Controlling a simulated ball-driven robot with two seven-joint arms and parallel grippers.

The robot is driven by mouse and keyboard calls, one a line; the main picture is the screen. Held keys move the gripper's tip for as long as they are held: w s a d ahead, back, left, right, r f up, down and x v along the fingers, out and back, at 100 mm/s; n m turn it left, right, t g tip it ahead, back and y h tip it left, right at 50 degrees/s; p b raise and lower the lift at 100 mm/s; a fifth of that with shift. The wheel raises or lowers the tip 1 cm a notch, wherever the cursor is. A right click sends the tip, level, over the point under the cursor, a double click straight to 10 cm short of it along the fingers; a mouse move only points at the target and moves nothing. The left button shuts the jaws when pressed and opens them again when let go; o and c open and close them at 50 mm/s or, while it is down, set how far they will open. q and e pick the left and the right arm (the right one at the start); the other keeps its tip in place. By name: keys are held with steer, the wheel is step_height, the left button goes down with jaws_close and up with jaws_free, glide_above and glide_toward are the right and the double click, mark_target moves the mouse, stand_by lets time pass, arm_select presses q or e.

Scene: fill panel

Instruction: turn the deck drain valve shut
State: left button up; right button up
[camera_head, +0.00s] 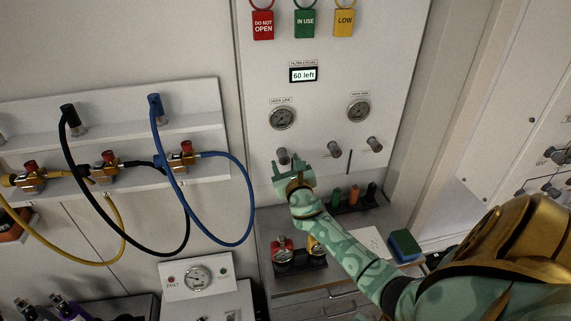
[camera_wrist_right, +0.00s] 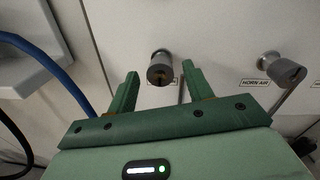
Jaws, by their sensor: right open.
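A row of three grey valves sits low on the white panel: a left valve (camera_head: 283,156), a middle valve (camera_head: 334,149) and a right valve (camera_head: 374,143). My right gripper (camera_head: 290,164) is open and empty just in front of the left valve. In the right wrist view the left valve's round grey end (camera_wrist_right: 160,70) shows between the two green fingertips, with gaps on both sides. The middle valve (camera_wrist_right: 283,68) is labelled HORN AIR. My left gripper is out of view.
Two gauges (camera_head: 282,118) (camera_head: 358,111) sit above the valves. At left, a rack (camera_head: 205,125) carries looping black and blue hoses (camera_head: 249,215). Below stand a counter with red and yellow fittings (camera_head: 282,252) and a blue-green sponge (camera_head: 405,245).

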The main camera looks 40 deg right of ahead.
steer(key=shift+w+d, duration=0.2)
steer(key=shift+w, duration=0.35)
steer(key=shift+c, duration=0.3)
steer(key=c, duration=0.9)
